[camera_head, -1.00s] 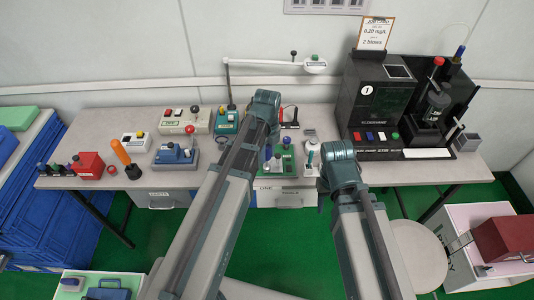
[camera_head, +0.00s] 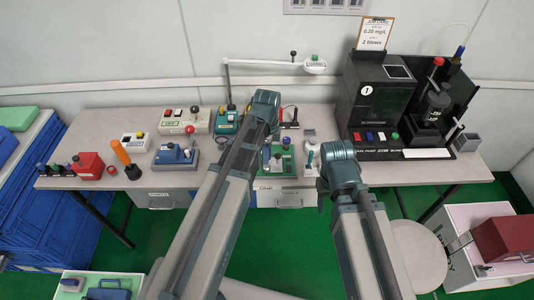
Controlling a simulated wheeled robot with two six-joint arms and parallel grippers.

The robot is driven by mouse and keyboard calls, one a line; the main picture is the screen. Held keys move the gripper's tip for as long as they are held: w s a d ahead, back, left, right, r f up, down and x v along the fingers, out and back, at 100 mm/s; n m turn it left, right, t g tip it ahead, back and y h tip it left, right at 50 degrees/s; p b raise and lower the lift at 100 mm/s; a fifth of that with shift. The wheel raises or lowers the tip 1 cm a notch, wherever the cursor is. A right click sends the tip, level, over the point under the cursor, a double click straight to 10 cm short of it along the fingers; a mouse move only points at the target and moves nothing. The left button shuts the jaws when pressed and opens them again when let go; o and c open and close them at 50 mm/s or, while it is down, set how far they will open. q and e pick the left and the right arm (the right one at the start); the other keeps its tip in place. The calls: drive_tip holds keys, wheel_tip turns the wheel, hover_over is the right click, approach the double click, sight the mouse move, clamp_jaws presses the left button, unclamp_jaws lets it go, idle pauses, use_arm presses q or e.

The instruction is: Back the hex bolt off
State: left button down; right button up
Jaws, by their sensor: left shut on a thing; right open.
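The hex bolt cannot be made out at this size. A green fixture (camera_head: 285,162) with small knobs stands at the middle of the bench, partly hidden by my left arm. My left gripper (camera_head: 266,106) is over the bench beside this fixture. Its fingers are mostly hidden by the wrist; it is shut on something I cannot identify. My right gripper (camera_head: 338,156) is at the bench's front edge, right of the fixture. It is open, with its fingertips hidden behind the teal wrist.
A black tester (camera_head: 380,100) fills the bench's right side. A blue handheld device (camera_head: 175,155), a red box (camera_head: 88,165) and an orange-handled tool (camera_head: 122,155) stand at left. A lamp-like arm (camera_head: 275,63) stands behind. A round stool (camera_head: 418,255) is at front right.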

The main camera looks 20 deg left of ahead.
idle(0.3)
use_arm(q)
drive_tip(key=n, duration=0.6)
drive_tip(key=n, duration=0.6)
idle(0.3)
drive_tip(key=shift+r, duration=0.1)
drive_tip(key=shift+r+p, duration=1.75)
drive_tip(key=shift+p, duration=0.1)
